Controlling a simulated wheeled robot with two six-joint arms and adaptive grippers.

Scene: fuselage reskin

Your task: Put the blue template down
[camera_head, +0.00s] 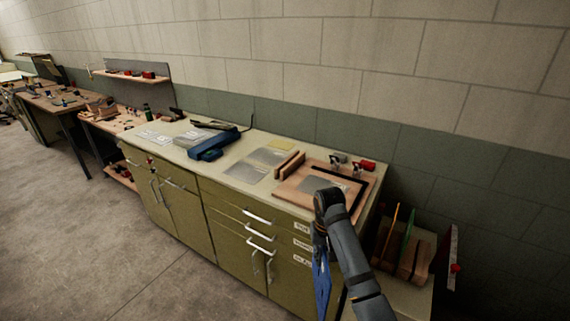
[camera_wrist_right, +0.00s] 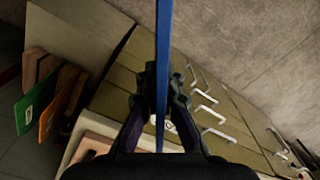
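The blue template (camera_head: 321,285) is a thin sheet hanging upright in front of the cabinet (camera_head: 232,228), below the counter's top. My right gripper (camera_head: 320,238) is above it in the head view, with its fingers hard to see there. In the right wrist view the blue template (camera_wrist_right: 164,45) shows edge-on as a narrow blue strip. The right gripper's fingers (camera_wrist_right: 162,95) are closed on it from both sides. My left gripper is in neither view.
A wooden rack (camera_head: 416,262) with upright orange (camera_head: 394,228) and green (camera_head: 408,230) sheets stands right of the cabinet. The countertop holds a wooden board (camera_head: 290,197) with clamps, thin metal sheets (camera_head: 243,172) and a blue tool (camera_head: 213,146). Open floor (camera_head: 90,250) lies at left.

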